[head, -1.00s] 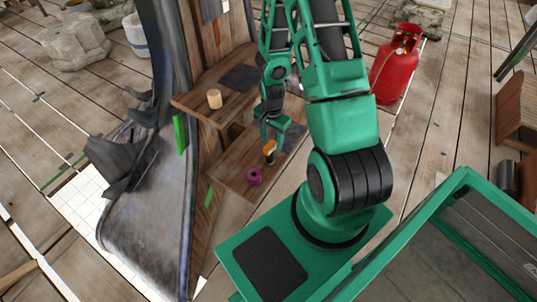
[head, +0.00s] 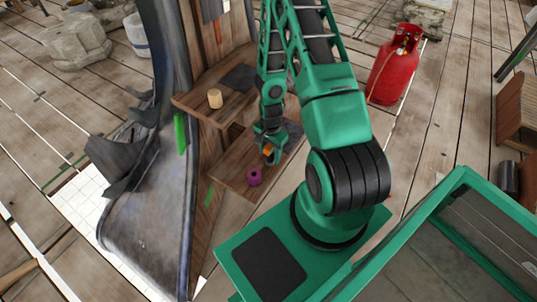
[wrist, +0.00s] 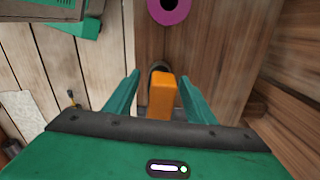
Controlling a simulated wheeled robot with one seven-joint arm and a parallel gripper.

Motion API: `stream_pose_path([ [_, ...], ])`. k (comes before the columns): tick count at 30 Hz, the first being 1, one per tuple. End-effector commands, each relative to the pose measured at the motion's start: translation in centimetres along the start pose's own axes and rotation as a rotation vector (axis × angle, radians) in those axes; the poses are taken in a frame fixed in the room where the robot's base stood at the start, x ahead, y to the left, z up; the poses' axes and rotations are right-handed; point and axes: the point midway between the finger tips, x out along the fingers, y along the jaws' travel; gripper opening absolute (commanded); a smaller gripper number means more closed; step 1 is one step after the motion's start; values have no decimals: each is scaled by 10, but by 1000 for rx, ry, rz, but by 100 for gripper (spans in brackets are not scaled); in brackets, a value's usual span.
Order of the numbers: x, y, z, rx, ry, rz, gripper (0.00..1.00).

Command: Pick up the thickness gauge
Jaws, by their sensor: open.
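The thickness gauge appears to be the small orange and dark item (head: 268,152) on the lower wooden shelf; its orange body also shows in the wrist view (wrist: 163,97), with a dark rounded end beyond it. My gripper (head: 266,141) is open, low over the shelf at this item. In the wrist view the two green fingers of my gripper (wrist: 161,78) stand on either side of the orange body, with a gap visible on each side. The item's near end is hidden by the gripper body.
A purple ring-shaped item (head: 254,177) lies on the same lower shelf (head: 230,176), close to the orange one. A pale wooden cylinder (head: 214,98) and a dark sheet (head: 240,78) are on the upper shelf. A red gas bottle (head: 394,70) stands on the floor at right.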

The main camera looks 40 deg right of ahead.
Motion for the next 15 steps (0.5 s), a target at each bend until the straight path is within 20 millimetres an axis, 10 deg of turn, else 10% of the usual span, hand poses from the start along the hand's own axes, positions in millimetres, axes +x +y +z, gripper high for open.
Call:
stream_pose_path([
  [3, 0, 0, 0, 0, 0, 0, 50],
  [9, 0, 0, 0, 0, 0, 0, 2],
  [15, -1, 0, 0, 0, 0, 0, 1],
])
